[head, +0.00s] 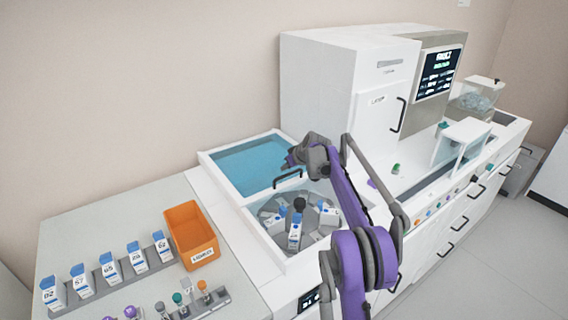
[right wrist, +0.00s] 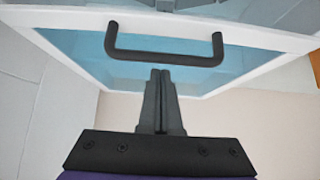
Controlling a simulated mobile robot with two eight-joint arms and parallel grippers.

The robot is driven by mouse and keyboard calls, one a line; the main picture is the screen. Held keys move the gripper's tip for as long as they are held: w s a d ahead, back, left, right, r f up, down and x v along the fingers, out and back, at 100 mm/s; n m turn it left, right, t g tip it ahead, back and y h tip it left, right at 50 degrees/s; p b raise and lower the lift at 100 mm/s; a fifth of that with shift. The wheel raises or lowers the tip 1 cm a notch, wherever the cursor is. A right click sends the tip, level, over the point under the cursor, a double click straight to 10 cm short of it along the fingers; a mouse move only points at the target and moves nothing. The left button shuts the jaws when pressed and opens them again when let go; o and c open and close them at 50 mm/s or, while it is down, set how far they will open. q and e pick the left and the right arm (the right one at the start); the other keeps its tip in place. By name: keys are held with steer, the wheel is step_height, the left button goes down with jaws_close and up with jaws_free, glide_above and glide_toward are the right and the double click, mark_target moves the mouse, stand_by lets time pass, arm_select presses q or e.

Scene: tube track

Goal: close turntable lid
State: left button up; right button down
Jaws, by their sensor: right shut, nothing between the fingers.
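The turntable lid (head: 245,165) is a blue see-through pane in a white frame; it stands open behind the turntable (head: 265,212), leaving it uncovered. Its dark handle (head: 287,179) is on the frame's near side. The handle also shows in the right wrist view (right wrist: 165,57), across the pane. My right gripper (head: 291,158) is beside the lid at its right, near the handle. In the right wrist view its fingers (right wrist: 161,73) are shut and empty, tips just below the handle bar. I cannot tell whether they touch the lid. My left gripper is not in view.
The turntable holds several white bottles (head: 295,232). A tall white cabinet (head: 325,85) stands behind my right arm. At left, an orange bin (head: 190,235) and a rack of blue-capped bottles (head: 108,272) occupy the bench. The bench's back left is clear.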

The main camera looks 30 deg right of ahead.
steer(key=shift+s, duration=0.45)
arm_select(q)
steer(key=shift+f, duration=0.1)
arm_select(e)
steer(key=shift+s+f, duration=0.15)
steer(key=s, duration=0.9)
steer(key=s+d+b, duration=0.1)
steer(key=s, duration=0.8)
steer(key=s+d+b, duration=0.1)
steer(key=s, duration=0.8)
steer(key=shift+d, duration=0.1)
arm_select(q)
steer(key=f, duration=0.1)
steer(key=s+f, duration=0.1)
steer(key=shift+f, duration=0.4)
